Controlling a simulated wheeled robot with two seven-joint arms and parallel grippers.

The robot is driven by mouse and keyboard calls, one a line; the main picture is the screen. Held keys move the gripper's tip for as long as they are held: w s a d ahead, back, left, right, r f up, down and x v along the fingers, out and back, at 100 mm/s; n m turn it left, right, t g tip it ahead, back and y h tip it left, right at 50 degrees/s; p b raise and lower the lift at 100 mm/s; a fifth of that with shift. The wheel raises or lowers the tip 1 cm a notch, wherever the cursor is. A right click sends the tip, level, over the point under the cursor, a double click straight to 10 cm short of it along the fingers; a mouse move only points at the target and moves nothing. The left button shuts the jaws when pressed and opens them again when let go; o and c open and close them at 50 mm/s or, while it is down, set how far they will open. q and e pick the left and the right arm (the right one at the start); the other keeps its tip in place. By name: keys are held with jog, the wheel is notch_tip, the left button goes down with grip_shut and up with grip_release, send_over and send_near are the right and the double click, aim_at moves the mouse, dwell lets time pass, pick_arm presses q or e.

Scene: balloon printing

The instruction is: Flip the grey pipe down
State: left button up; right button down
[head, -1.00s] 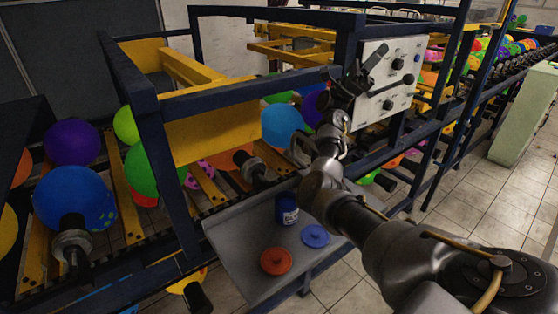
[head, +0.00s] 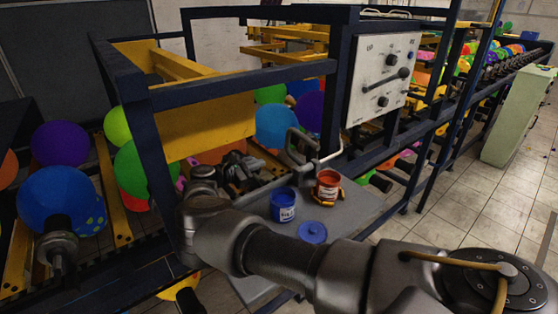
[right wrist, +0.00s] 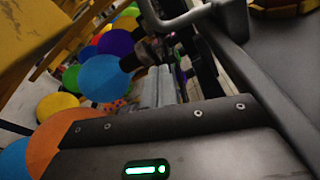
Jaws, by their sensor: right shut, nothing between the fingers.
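The grey pipe (head: 310,155) is a bent tube on the frame above the small metal shelf. One loop of it stands up and a straight part runs across toward the right. In the right wrist view the pipe (right wrist: 180,20) curves across the top. My right gripper (head: 240,170) is shut and empty, low and just left of the pipe, in front of the yellow panel. My left gripper is not in view.
A blue tin (head: 284,205), a red tin (head: 328,186) and a blue lid (head: 313,232) sit on the metal shelf (head: 352,213). A white control panel (head: 378,78) stands right of the pipe. Dark blue frame bars and balloons surround the gripper.

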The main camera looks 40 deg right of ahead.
jog(key=shift+d, duration=0.1)
jog(key=d+f, duration=0.1)
jog(key=d, duration=0.8)
jog(key=shift+d+b, duration=0.3)
jog(key=shift+d, duration=0.1)
jog(key=shift+w+f, duration=0.1)
jog(key=shift+f, duration=0.05)
